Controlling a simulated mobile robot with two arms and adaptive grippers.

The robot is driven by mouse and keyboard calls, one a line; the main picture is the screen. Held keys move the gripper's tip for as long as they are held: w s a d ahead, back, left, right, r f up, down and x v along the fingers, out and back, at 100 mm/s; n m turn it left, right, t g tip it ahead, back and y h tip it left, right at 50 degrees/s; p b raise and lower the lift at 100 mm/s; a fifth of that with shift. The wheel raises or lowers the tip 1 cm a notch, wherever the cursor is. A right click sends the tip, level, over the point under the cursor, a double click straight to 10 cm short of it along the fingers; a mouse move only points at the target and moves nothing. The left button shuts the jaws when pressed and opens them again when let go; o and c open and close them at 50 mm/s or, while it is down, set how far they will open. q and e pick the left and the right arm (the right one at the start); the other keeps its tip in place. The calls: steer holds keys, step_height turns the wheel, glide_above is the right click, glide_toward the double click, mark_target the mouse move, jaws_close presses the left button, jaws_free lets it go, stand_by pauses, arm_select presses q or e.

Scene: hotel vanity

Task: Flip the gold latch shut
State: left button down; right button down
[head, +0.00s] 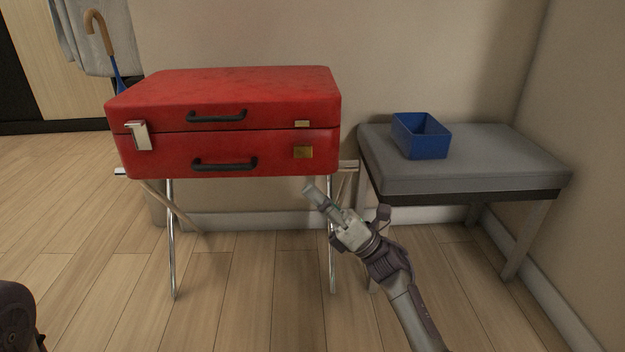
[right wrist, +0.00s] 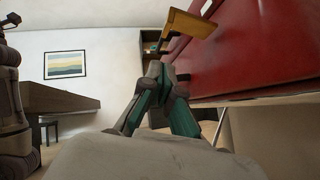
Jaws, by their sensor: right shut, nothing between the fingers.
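A red suitcase (head: 225,150) lies with its lid down on a folding rack. Its gold latch (head: 303,152) is on the right of the front face, below the lid seam, with a small gold catch (head: 302,123) above it on the lid. In the right wrist view the gold latch (right wrist: 188,23) sticks out from the red face, so it is open. My right gripper (head: 308,190) is shut and empty, just below the suitcase's lower right front edge and apart from the latch. In the right wrist view its fingertips (right wrist: 158,72) meet below the latch. My left gripper is not visible.
A silver latch (head: 138,135) is on the suitcase's left, lying across the seam. Two black handles are on the front. A grey bench (head: 490,165) with a blue box (head: 421,137) stands at the right. Thin rack legs (head: 171,240) stand below. The floor in front is clear.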

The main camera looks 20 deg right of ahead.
mark_target(303, 150)
steer(key=r, duration=0.1)
steer(key=w+r+b, duration=0.1)
steer(key=r, duration=0.2)
steer(key=shift+w+r, duration=0.1)
steer(key=shift+w, duration=0.15)
